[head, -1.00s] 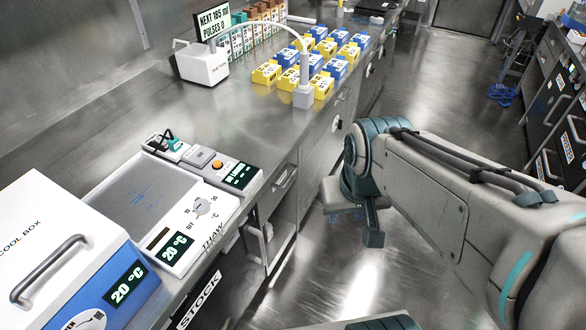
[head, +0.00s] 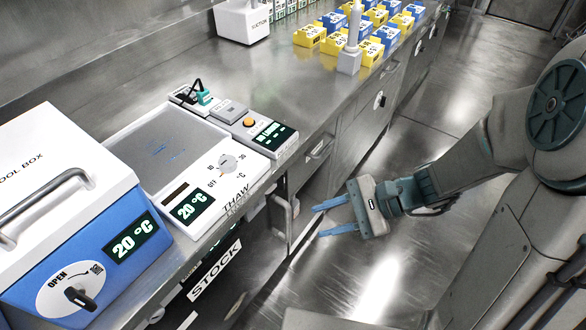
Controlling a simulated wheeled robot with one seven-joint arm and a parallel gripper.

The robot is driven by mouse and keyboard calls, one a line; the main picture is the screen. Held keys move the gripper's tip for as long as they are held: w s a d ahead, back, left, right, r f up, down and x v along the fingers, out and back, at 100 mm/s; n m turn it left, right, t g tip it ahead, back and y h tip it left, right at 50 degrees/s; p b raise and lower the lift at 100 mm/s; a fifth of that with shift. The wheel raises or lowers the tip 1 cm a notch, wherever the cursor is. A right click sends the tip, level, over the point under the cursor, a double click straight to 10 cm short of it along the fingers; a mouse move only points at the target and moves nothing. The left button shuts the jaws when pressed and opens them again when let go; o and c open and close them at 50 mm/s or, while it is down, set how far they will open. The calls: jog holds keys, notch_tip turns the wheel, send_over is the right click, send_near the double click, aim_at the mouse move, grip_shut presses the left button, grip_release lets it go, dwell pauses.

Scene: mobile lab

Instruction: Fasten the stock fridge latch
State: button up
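The STOCK label (head: 215,270) is on the front below the counter, lower centre-left in the head view. A metal bar handle (head: 284,218) stands on the front to the right of the label. I cannot make out the stock fridge latch or whether its door is fully shut; the counter edge hides much of that front. My gripper (head: 318,220) is in the aisle to the right of the handle. Its two blue fingers point left, spread apart with nothing between them. It appears apart from the handle.
A cool box (head: 85,165) with a black knob by the word OPEN stands at left. The thaw plate unit (head: 185,215) sits beside it near the counter edge. Yellow and blue boxes (head: 310,36) and a suction unit (head: 243,22) stand farther back. The aisle floor (head: 440,110) at right is clear.

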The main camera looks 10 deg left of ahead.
jog(key=w+a+f+m+t+y+b, duration=0.2)
jog(key=w+f+m+y+b, duration=0.15)
jog(key=w+f+m, duration=0.2)
jog(key=m+t+y+b, duration=0.1)
jog(key=m+t+b, duration=0.2)
jog(key=m+t, duration=0.5)
send_near(284, 178)
jog(key=shift+n, duration=0.25)
jog(key=x, duration=0.9)
jog(key=shift+w+a+b, duration=0.1)
jog(key=shift+a+b, duration=0.05)
jog(key=shift+b, duration=0.25)
grip_shut()
